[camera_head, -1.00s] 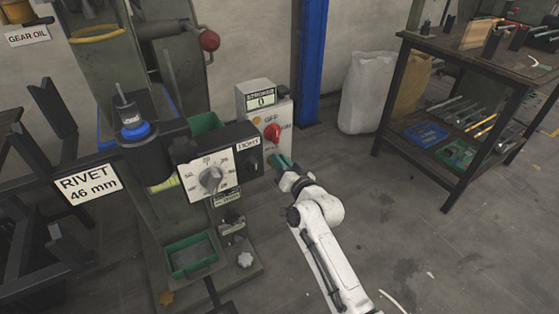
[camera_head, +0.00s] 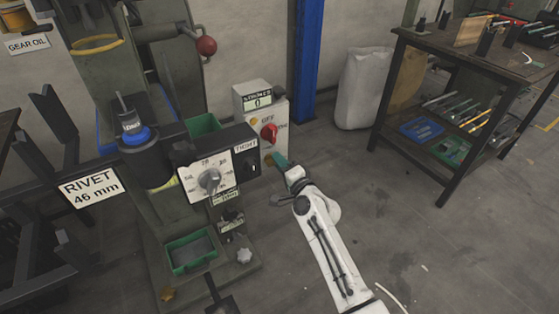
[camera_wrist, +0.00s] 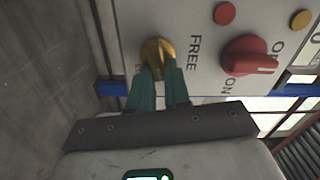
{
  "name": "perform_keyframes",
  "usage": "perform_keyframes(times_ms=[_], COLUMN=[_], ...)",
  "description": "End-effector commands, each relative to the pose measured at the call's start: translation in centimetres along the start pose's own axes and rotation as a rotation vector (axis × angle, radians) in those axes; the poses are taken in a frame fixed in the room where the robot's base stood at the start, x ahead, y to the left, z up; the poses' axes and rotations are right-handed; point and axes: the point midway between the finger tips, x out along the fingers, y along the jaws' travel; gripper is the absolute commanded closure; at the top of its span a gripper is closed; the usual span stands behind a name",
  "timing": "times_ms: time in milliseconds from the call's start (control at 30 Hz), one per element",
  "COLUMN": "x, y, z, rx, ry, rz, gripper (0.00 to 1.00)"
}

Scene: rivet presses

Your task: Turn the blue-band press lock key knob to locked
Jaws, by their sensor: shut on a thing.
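The brass-yellow lock key knob (camera_wrist: 158,52) sits on the light grey control box, beside the word FREE in the wrist view. Another label by the knob is mostly hidden by my fingers. My gripper (camera_wrist: 159,80) has its two teal fingers closed around the knob, one on each side. The knob's exact angle is hard to tell behind the fingers. In the head view my gripper (camera_head: 275,160) reaches the lower front of the control box (camera_head: 281,108). The press (camera_head: 97,75) with the blue band (camera_head: 134,134) stands to the left.
A red OFF/ON switch (camera_head: 269,133) is just above the knob; it also shows in the wrist view (camera_wrist: 247,56). A dial panel (camera_head: 207,176) stands close on the left. A blue post (camera_head: 309,50), white sack (camera_head: 360,88) and workbench (camera_head: 455,55) are behind and right. Floor at right is clear.

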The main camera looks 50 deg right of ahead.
Motion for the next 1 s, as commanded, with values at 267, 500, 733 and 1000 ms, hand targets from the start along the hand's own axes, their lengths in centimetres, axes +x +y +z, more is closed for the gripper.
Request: perform_keyframes(times_ms=[267, 500, 733, 1000], x=[-0.02, -0.03, -0.03, -0.04], y=[0.29, 0.40, 0.45, 0.46], z=[-0.05, -0.05, -0.05, -0.05], rx=[0.147, 0.201, 0.212, 0.211], ry=[0.001, 0.001, 0.002, 0.002], rz=[0.002, 0.002, 0.002, 0.002], gripper=[1.00, 1.00, 1.00, 0.79])
